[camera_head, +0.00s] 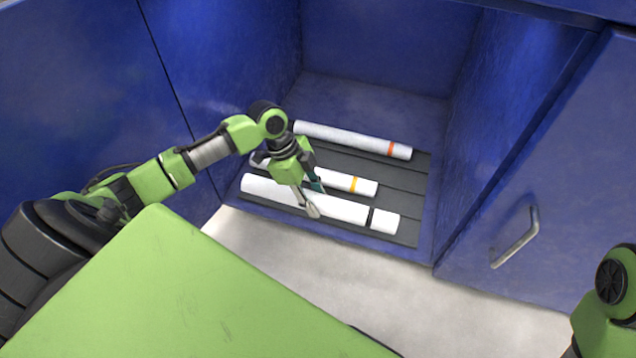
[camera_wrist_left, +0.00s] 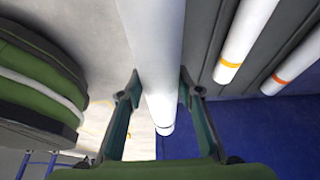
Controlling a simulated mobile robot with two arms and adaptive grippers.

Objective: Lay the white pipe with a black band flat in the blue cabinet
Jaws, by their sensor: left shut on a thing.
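The white pipe with a black band (camera_head: 346,209) is level at the front of the open blue cabinet (camera_head: 385,45), over the front strip of its grey ribbed floor mat (camera_head: 408,180). The black band is toward its right end. My left gripper (camera_head: 315,199) is shut on this pipe near its middle, coming from above. In the left wrist view the pipe (camera_wrist_left: 153,45) runs between the two fingers (camera_wrist_left: 158,85). I cannot tell whether the pipe touches the mat. My right gripper is out of view; only part of my right arm shows at the lower right.
A white pipe with a yellow band (camera_head: 340,180) lies just behind, partly hidden by my left gripper. A white pipe with an orange band (camera_head: 350,138) lies farther back. The cabinet's side walls flank the mat. A closed door with a handle (camera_head: 515,243) is at right.

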